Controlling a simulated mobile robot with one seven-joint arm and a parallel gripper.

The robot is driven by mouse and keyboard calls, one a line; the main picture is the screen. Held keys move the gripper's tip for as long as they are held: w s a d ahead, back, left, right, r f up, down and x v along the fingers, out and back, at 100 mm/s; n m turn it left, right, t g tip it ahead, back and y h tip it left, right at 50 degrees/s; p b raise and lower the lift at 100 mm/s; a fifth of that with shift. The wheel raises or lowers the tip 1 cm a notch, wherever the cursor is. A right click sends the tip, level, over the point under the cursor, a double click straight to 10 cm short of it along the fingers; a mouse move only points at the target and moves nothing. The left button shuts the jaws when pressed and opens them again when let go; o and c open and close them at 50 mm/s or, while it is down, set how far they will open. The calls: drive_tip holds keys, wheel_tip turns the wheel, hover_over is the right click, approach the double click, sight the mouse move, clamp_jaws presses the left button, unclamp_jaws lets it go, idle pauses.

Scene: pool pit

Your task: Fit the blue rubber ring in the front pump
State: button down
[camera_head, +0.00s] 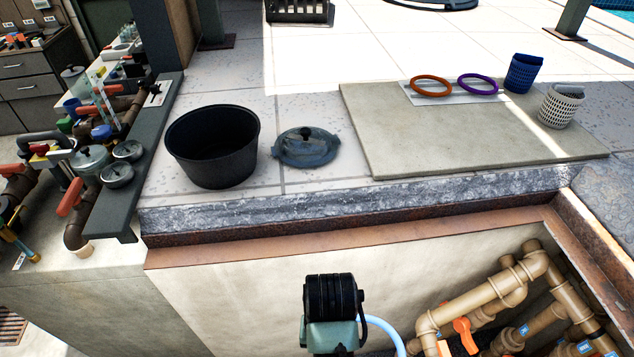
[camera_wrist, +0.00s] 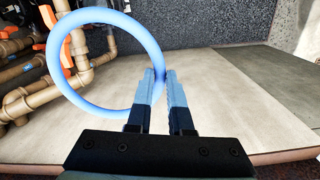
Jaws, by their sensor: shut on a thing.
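My gripper (camera_wrist: 165,76) is shut on the blue rubber ring (camera_wrist: 64,66) in the wrist view. The fingertips pinch one side of its rim, and the rest of the ring extends to the left, clear of the fingers. Part of the ring also shows at the bottom of the head view (camera_head: 388,328), beside a black ribbed part with a teal base, which I cannot surely identify. My fingers are not clear in the head view. I cannot make out the front pump for sure in either view. A round blue-grey lid (camera_head: 320,155) lies on the paving.
A black tub (camera_head: 215,172) stands left of the lid. A grey mat (camera_head: 430,150) holds an orange ring (camera_head: 413,86), a purple ring (camera_head: 461,82), a blue basket (camera_head: 522,73) and a white basket (camera_head: 559,106). Tan pipes (camera_head: 480,297) fill the pit's right side. The pit's edge (camera_head: 350,238) runs across.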

wheel_tip(320, 180, up, 17)
drive_tip(key=w+p, duration=0.2)
drive_tip(key=p, duration=1.3)
drive_tip(key=shift+a+r, duration=0.15)
drive_tip(key=shift+a, duration=0.05)
drive_tip(key=shift+a, duration=0.15)
